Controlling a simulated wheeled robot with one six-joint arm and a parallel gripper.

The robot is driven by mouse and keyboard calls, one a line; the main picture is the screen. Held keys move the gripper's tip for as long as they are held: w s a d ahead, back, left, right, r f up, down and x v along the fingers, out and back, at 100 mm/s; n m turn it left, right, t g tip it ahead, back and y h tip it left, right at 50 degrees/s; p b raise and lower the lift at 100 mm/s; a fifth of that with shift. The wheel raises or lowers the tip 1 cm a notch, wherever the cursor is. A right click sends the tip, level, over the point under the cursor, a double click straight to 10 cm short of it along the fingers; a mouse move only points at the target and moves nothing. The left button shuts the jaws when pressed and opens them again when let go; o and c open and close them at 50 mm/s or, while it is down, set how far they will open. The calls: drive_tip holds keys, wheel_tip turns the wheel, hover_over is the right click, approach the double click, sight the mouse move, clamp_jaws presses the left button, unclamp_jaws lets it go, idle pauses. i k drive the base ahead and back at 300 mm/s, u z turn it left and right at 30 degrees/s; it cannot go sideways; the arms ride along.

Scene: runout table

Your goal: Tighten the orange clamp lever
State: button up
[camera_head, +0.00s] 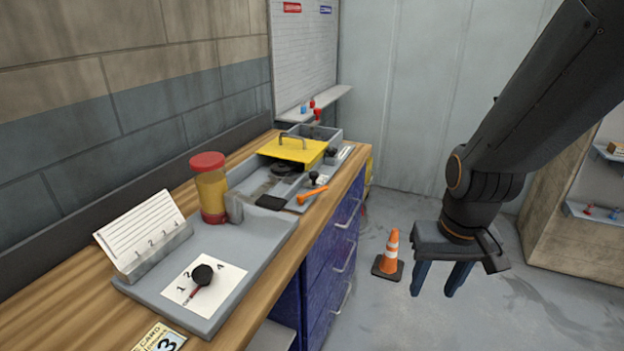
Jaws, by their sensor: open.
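The orange clamp lever (312,195) sits on the bench near its front edge, beside the grey fixture with the yellow cover. It points toward the upper right, and a dark knob stands just above it. My gripper (440,294) hangs to the right of the bench, over the floor, with its two blue fingers pointing down. The fingers are apart and nothing is between them. The gripper is well clear of the lever.
A yellow cover (292,150) with a handle lies over the grey fixture. A red-lidded jar (211,190), a card holder (145,235) and a grey tray (255,265) stand nearer on the wooden bench (60,318). A traffic cone (391,252) stands on the floor.

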sight(300, 198)
drive_tip(key=u, duration=0.25)
drive_tip(key=k, duration=0.3)
drive_tip(key=z, duration=0.55)
drive_tip(key=i, duration=1.4)
drive_tip(key=u, duration=0.15)
